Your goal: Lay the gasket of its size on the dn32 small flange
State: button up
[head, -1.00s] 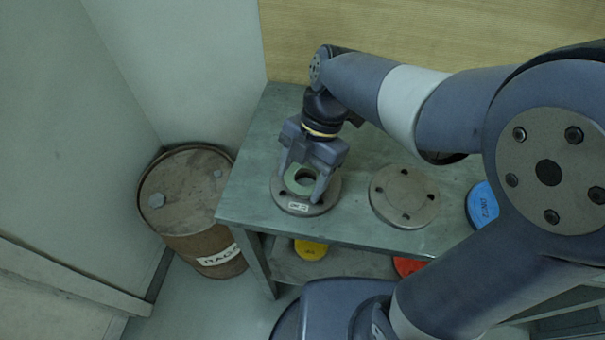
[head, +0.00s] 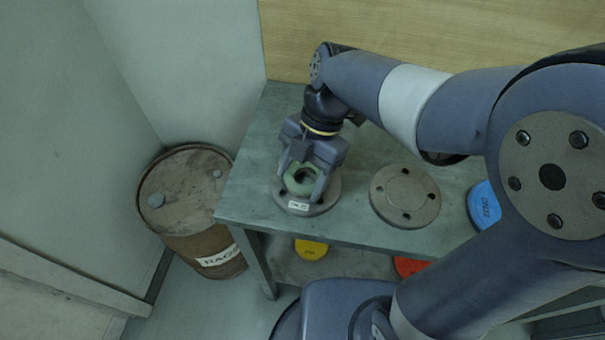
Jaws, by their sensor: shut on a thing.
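My gripper (head: 303,190) points down over the left end of the bench, its fingers on either side of a green ring gasket (head: 298,188). It is shut on the gasket. The gasket is over the small flange (head: 322,207), a grey disc with a white label on its front edge. The label's text is too small to read surely. The gasket looks roughly centred on the flange, but I cannot tell whether it touches the flange face. My gripper hides the back of the flange.
A second grey flange (head: 404,196) with bolt holes lies to the right on the green bench (head: 245,195). A blue disc (head: 486,206) is farther right. Yellow (head: 311,249) and red (head: 409,265) discs are on the lower shelf. A rusty drum (head: 187,195) stands left of the bench.

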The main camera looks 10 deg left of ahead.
jog(key=shift+s+d+f, duration=0.15)
jog(key=shift+d+f, duration=0.05)
jog(key=shift+f, duration=0.6)
jog(key=o, duration=1)
jog(key=shift+a, duration=0.1)
jog(key=shift+o, duration=0.2)
jog(key=p+v, duration=0.1)
jog(key=v, duration=1.1)
jog(key=shift+a+r, duration=0.25)
jog(key=shift+a, duration=0.15)
jog(key=x, duration=1)
jog(key=shift+d+f, duration=0.1)
jog(key=shift+d, duration=0.15)
jog(key=shift+d, duration=0.1)
